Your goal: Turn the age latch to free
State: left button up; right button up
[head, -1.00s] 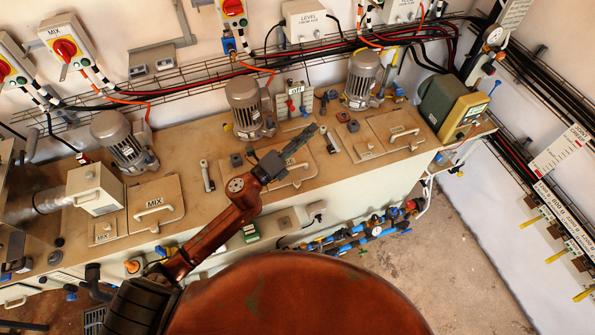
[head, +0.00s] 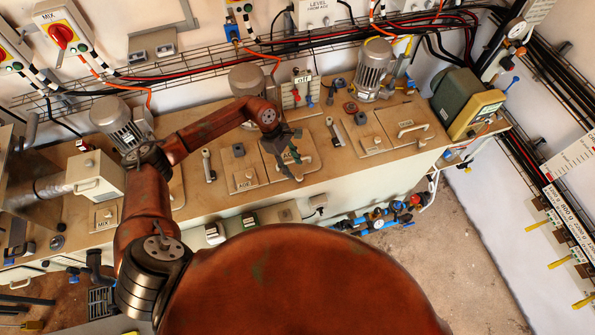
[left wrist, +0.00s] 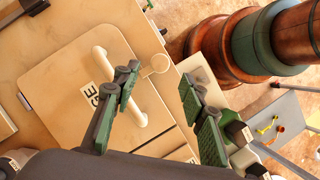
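The age hatch (left wrist: 85,110) is a cream square lid with a white bar handle (left wrist: 120,85) and a label ending in "GE" in the left wrist view. A small round cream latch (left wrist: 155,65) sits at the lid's edge, near the handle's end. In the head view the hatch (head: 270,153) lies mid-bench, partly covered by my arm; I cannot make out the latch there. My left gripper (head: 293,168) is over the hatch's front edge. Its fingers (left wrist: 160,82) are open and empty, with the latch just beyond the gap between their tips. My right gripper is not in view.
A small labelled panel (head: 244,180) lies left of the hatch. Motors (head: 372,70), a green box (head: 466,104) and another handled lid (head: 408,128) stand on the bench. Blue pipework (head: 378,217) runs below its front edge.

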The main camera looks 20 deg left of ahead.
aim_at(299, 176)
pick_arm(q)
jog(key=shift+p+x, duration=0.35)
jog(key=shift+x, duration=2.1)
grip_shut()
